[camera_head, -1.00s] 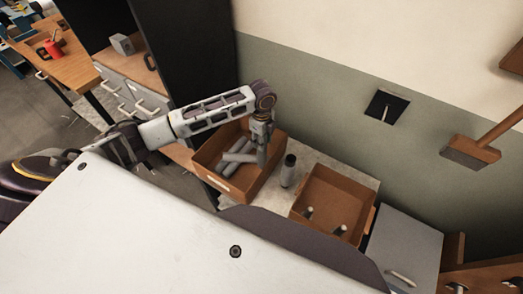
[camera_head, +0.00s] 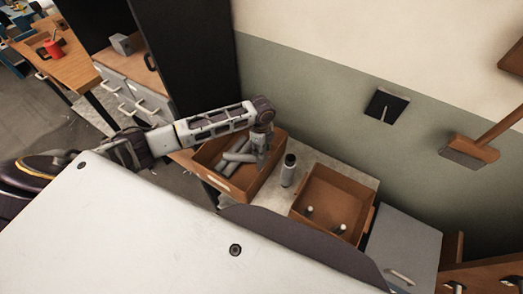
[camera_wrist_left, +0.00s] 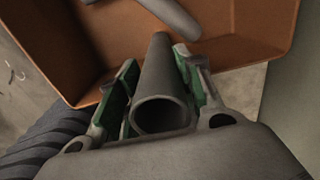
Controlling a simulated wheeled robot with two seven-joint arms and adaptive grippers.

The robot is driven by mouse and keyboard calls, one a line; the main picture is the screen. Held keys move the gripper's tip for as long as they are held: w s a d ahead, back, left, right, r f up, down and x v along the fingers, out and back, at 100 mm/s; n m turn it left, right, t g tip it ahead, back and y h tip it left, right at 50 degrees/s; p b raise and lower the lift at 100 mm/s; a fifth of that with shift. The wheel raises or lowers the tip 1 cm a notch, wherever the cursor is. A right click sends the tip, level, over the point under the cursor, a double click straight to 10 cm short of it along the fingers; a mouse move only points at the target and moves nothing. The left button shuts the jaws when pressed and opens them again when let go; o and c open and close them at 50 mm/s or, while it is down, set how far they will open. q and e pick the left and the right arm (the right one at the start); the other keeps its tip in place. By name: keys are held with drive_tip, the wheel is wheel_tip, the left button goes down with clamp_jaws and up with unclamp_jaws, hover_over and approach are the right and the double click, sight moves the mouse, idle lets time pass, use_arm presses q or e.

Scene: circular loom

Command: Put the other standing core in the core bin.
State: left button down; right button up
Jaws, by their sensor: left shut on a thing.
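My left gripper (camera_head: 257,157) is shut on a grey hollow core, whose open end (camera_wrist_left: 162,114) faces the camera between the green-padded fingers in the left wrist view. The gripper is at the orange-brown bin (camera_head: 228,184), over its right part. Several grey cores (camera_head: 236,158) lie in this bin. In the wrist view the bin (camera_wrist_left: 235,45) is beyond the held core, with other cores (camera_wrist_left: 172,15) in it. A grey cylinder with a dark top (camera_head: 288,172) stands upright just right of the bin. My right gripper is not in view.
A second orange-brown bin (camera_head: 345,178) stands to the right, with small light-topped pieces (camera_head: 309,210) in it. Both bins are on a pale worktop (camera_head: 262,196) against the wall. A grey cabinet (camera_head: 402,245) is further right.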

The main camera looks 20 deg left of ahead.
use_arm(q)
drive_tip(key=shift+f, duration=0.8)
drive_tip(key=c, duration=0.9)
unclamp_jaws()
drive_tip(key=shift+c, duration=0.2)
wheel_tip(320, 180, up, 12)
drive_tip(key=shift+b, duration=0.45)
